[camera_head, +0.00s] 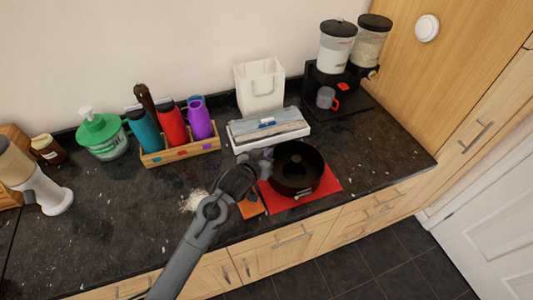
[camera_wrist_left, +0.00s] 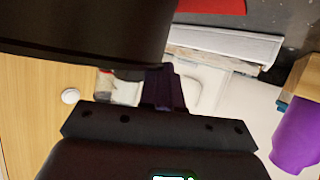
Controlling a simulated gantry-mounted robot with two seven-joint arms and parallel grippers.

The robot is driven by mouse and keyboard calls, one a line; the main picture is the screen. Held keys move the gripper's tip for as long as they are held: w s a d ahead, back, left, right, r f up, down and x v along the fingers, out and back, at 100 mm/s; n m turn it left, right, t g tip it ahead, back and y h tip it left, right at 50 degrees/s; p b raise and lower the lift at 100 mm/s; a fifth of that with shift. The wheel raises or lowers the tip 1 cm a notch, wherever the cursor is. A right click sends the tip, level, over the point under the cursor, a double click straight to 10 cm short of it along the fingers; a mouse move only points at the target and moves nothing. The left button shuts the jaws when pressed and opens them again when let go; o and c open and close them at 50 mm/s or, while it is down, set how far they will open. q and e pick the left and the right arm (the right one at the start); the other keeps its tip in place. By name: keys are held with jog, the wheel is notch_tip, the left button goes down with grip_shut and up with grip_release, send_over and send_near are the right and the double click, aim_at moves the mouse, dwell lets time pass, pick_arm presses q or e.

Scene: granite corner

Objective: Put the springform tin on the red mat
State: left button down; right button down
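The springform tin (camera_head: 297,168) is a dark, round, open pan. In the head view it is over the red mat (camera_head: 329,184), whose front and right parts show around it. I cannot tell whether its base touches the mat. My left gripper (camera_head: 264,166) is at the tin's left rim, its fingers close together and appearing shut on the tin's wall. In the left wrist view the tin (camera_wrist_left: 90,30) fills the upper left and hides the tips of the fingers (camera_wrist_left: 164,88). A bit of red mat (camera_wrist_left: 212,6) shows at the top. My right gripper is not in view.
Behind the tin is a white tray (camera_head: 270,142) with a grey-blue item, with a white bag (camera_head: 260,88) beyond. A wooden crate of bottles (camera_head: 181,154) stands left. A black dispenser stand (camera_head: 337,92) is at the back right. An orange item (camera_head: 251,205) lies by the mat.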

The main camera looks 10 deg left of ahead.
pick_arm(q)
jog(key=c, duration=1.4)
grip_release()
jog(key=shift+f, duration=0.1)
jog(key=shift+o, duration=0.2)
jog(key=shift+s+a+r, duration=0.1)
jog(key=shift+s+r, duration=0.2)
jog(key=v, duration=1.1)
jog(key=shift+s+r, duration=0.2)
